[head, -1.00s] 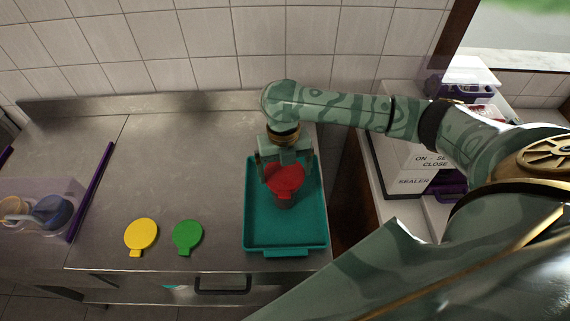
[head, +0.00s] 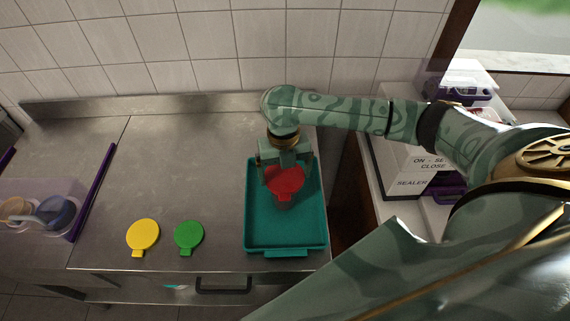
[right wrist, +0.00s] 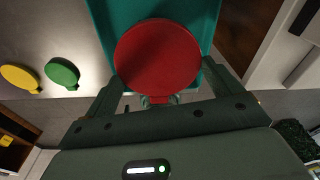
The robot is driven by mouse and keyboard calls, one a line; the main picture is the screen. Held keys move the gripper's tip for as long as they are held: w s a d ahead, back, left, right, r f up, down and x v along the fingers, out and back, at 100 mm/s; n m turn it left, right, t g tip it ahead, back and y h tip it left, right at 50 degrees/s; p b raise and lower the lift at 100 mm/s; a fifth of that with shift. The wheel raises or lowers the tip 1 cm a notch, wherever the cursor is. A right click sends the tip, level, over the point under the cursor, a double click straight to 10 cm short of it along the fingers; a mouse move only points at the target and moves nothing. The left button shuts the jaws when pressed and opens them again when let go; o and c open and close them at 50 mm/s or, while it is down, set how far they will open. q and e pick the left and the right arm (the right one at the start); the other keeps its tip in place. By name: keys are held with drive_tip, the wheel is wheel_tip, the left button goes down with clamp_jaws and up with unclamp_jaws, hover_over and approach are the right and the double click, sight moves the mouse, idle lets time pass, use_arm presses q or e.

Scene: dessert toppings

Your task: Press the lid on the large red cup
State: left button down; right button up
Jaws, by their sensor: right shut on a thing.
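The round red lid (head: 286,179) with a small tab sits between the fingers of my right gripper (head: 286,174), over the teal tray. In the right wrist view the red lid (right wrist: 157,60) fills the middle, with a finger at each side. My right gripper is shut on the lid. My left gripper is not in view.
The teal tray (head: 258,232) lies on the steel counter (head: 190,170). A yellow lid (head: 143,235) and a green lid (head: 189,235) lie flat left of it. A clear bin with containers stands at far left. A white box (head: 405,165) stands right of the counter.

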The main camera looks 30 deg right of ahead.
drive_tip(key=shift+f+p, duration=0.25)
drive_tip(key=shift+p, duration=0.05)
idle(0.9)
drive_tip(key=o, duration=0.7)
drive_tip(key=shift+c, duration=0.2)
wheel_tip(320, 180, up, 6)
drive_tip(key=p, duration=0.8)
